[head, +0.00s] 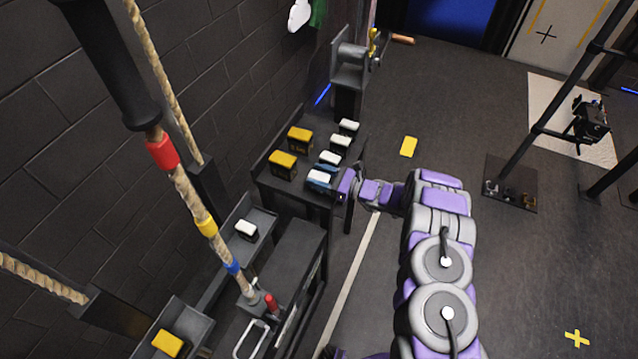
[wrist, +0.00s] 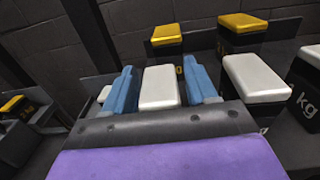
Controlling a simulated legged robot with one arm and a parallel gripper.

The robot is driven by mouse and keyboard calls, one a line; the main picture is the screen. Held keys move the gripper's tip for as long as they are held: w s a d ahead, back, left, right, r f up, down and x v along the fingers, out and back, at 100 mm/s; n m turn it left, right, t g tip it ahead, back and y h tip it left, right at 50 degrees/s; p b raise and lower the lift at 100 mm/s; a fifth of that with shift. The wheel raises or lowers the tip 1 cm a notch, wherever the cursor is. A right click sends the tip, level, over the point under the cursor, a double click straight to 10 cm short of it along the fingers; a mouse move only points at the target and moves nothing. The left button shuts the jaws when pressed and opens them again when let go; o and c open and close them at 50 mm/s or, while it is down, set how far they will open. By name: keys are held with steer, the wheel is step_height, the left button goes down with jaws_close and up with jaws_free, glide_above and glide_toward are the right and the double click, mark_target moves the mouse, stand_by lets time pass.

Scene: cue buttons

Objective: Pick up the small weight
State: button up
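Several small block weights with white tops stand on the dark table by the wall. The nearest white-topped weight (head: 319,177) is at the table's right front edge. My gripper (head: 321,182) reaches it from the right, with its blue fingers around it. In the wrist view this weight (wrist: 160,87) sits between the two blue fingers of my gripper (wrist: 162,86), one close on each side. I cannot tell whether the fingers press on it. The weight's lower part is hidden behind my gripper's palm.
Two more white-topped weights (head: 331,157) (head: 340,143) and another at the back (head: 349,126) stand close by. Yellow-topped weights (head: 283,164) (head: 299,138) stand to the left on the same table (head: 268,184).

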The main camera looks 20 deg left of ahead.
jaws_close()
stand_by(0.3)
steer(key=shift+a, duration=0.1)
